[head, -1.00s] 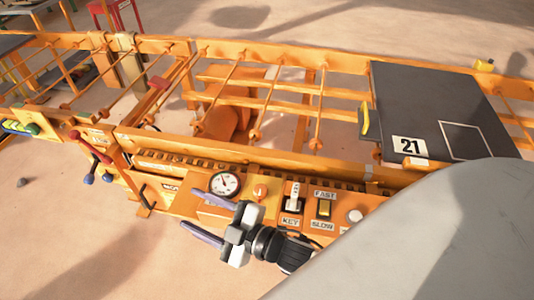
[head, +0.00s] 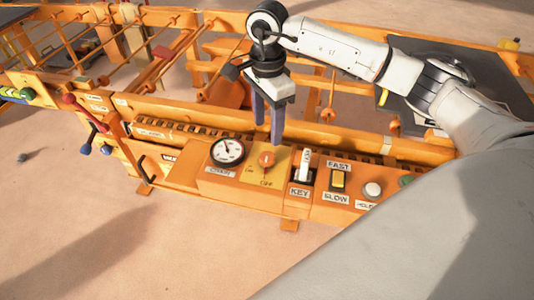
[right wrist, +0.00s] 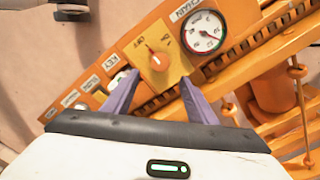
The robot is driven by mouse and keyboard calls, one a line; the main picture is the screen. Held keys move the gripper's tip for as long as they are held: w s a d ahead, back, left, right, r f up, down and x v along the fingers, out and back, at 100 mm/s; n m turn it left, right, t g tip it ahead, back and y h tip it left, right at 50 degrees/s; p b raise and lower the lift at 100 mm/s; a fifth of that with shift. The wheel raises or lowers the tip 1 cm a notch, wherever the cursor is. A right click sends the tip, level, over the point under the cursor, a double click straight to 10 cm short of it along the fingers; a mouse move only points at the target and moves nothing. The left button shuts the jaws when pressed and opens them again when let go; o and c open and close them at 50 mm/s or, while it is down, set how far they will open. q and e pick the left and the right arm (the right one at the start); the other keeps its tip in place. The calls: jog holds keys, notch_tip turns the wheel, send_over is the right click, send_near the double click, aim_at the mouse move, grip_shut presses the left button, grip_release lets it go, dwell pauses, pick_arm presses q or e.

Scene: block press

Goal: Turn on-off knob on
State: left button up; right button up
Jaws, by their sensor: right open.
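The orange on-off knob (head: 266,159) sits on a yellow plate (head: 248,176) on the front control panel, between the round gauge and the key switch. In the right wrist view the knob (right wrist: 158,61) has a small white mark that appears to point toward OFF. My right gripper (head: 268,130) points down, just above and behind the knob in the head view. Its two purple fingers are apart with nothing between them. In the right wrist view the fingertips (right wrist: 160,78) stand on either side of the knob's lower edge, seemingly apart from it. My left gripper is out of view.
A round CHAIN gauge (head: 227,152) is left of the knob. A white key switch (head: 305,164), a yellow FAST/SLOW switch (head: 338,181) and a white button (head: 373,189) are to its right. Orange rails and rods lie behind the panel. Red and blue ball-ended levers (head: 86,126) stand further left.

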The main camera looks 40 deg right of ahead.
aim_at(267, 156)
notch_tip(267, 156, down, 10)
jog(key=shift+r, duration=0.1)
dwell(0.4)
jog(key=c, duration=0.9)
jog(key=shift+c, duration=0.8)
